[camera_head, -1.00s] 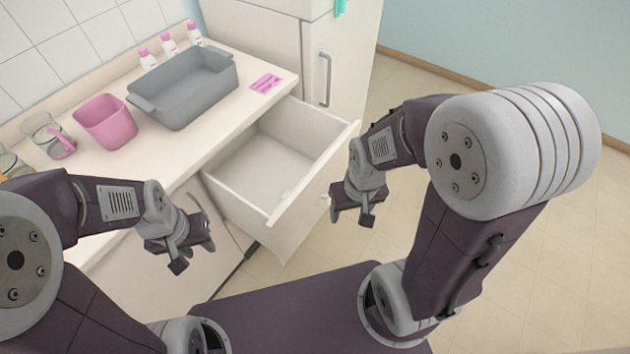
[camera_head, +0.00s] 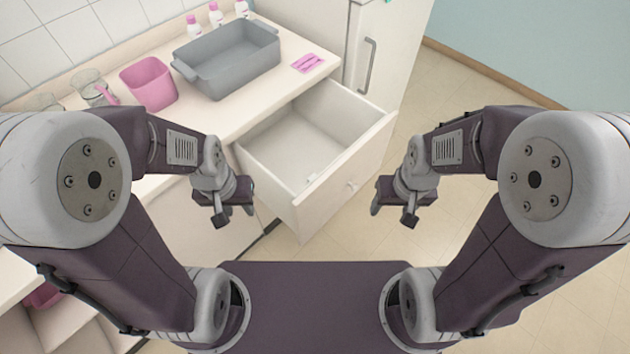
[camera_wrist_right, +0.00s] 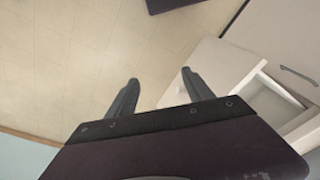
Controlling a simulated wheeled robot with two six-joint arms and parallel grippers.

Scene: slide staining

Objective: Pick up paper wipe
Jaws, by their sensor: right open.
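The open white drawer (camera_head: 290,150) stands out from the counter in the head view. A small pale patch (camera_head: 312,178) shows on its floor near the front; it could be a paper wipe, but it is too faint to tell. My left gripper (camera_head: 222,208) hangs in front of the counter, left of the drawer; its jaws are too small to read. My right gripper (camera_head: 394,212) is to the right of the drawer front, apart from it. In the right wrist view its two fingers (camera_wrist_right: 160,78) are spread and empty over the floor.
On the counter (camera_head: 235,125) stand a grey basin (camera_head: 228,75), a pink bin (camera_head: 148,97), a flat pink item (camera_head: 307,63), glass jugs (camera_head: 95,92) and several pink-and-white bottles (camera_head: 216,15). A white cabinet (camera_head: 385,40) is behind the drawer. The floor at right is clear.

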